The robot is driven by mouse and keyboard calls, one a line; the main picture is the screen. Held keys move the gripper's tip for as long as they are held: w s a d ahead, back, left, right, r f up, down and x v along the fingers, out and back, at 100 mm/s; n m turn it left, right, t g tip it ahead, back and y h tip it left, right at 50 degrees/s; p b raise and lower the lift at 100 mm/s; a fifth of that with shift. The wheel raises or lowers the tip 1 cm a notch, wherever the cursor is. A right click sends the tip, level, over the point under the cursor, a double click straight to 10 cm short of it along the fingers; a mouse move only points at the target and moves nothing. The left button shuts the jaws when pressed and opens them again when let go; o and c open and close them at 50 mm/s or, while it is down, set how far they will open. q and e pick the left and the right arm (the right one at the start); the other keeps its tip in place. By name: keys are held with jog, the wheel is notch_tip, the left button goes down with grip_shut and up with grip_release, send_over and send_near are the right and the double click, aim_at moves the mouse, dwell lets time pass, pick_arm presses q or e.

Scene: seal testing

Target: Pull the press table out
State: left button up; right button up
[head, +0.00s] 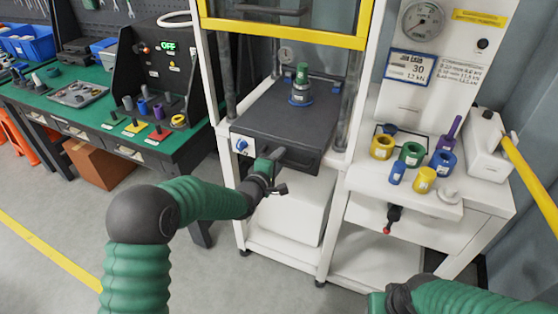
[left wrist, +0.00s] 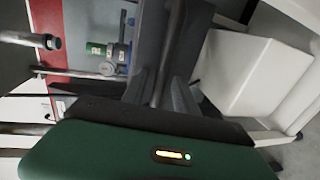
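The press table (head: 262,115) is a dark grey slab between the white posts of the press frame, with a bar handle (head: 296,156) on its front edge. A green and blue test piece (head: 301,85) stands upright on it. My left gripper (head: 274,160) is at the left part of this handle. In the left wrist view the handle bar (left wrist: 170,50) runs between its two dark fingers (left wrist: 165,95), which look closed on it; their contact is partly hidden. Only part of my right gripper (head: 377,303) shows at the bottom edge; its fingers are not visible.
A yellow-edged guard (head: 290,33) is raised above the table. To the right, a white side shelf (head: 375,180) holds several coloured rings and cylinders. A green-topped workbench (head: 95,128) stands at left. Grey floor (head: 225,285) is clear in front of the press.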

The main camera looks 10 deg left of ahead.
pick_arm(q)
jog(key=shift+c, duration=0.4)
grip_shut()
jog(key=shift+s+f, duration=0.1)
jog(key=shift+f, duration=0.05)
dwell(0.7)
